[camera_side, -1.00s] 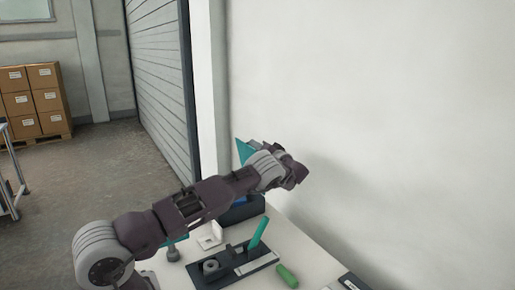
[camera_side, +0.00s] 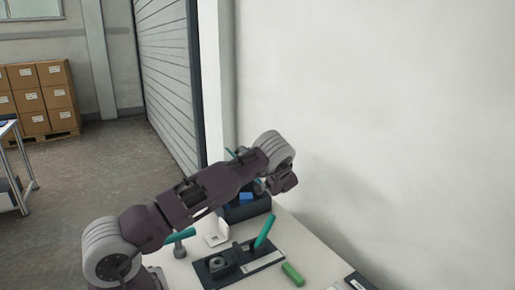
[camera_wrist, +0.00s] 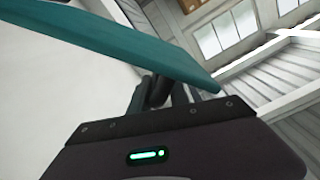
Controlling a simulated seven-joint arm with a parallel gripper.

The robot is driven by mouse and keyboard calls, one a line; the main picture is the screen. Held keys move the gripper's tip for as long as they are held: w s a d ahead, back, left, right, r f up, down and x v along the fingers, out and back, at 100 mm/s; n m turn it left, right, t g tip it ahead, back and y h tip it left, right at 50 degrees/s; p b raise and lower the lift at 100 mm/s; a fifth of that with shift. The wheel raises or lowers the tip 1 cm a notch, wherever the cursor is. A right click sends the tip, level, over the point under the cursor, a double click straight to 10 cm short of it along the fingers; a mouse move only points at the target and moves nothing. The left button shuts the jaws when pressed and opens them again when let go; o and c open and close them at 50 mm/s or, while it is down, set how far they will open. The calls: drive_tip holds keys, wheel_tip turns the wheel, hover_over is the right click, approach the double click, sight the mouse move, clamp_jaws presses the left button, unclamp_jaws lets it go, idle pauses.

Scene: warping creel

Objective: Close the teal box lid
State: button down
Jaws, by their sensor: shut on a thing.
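The teal lid (camera_wrist: 120,40) fills the upper left of the wrist view as a tilted flat panel seen near its edge. My gripper (camera_wrist: 165,90) is shut on the lid, its dark fingers partly hidden by the panel. In the side view only small teal bits of the lid (camera_side: 229,153) show past my arm. The dark box body (camera_side: 244,212) sits on the table below my wrist, with a blue thing (camera_side: 246,197) inside. The lid is off the box opening at a slant; its hinge is hidden.
A dark tray (camera_side: 225,272) with a teal-green upright piece (camera_side: 264,232) and a grey ring (camera_side: 216,264) stands in front of the box. A green cylinder (camera_side: 292,274) lies beside it. A white piece (camera_side: 215,236) and a teal-headed knob (camera_side: 179,242) are at left. The wall bounds the right.

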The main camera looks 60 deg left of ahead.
drive_tip(key=shift+s+d+f+n, duration=0.1)
drive_tip(key=shift+s+f+n, duration=1.5)
drive_tip(key=shift+f, duration=0.45)
drive_tip(key=shift+s+a+f+n, duration=0.1)
drive_tip(key=shift+s+f+n, duration=1.5)
drive_tip(key=shift+f, duration=0.4)
drive_tip(key=shift+s+d+f+n, duration=0.1)
drive_tip(key=shift+s+f+n, duration=1.45)
drive_tip(key=shift+f, duration=0.5)
drive_tip(key=c, duration=1.4)
unclamp_jaws()
drive_tip(key=shift+s, duration=0.1)
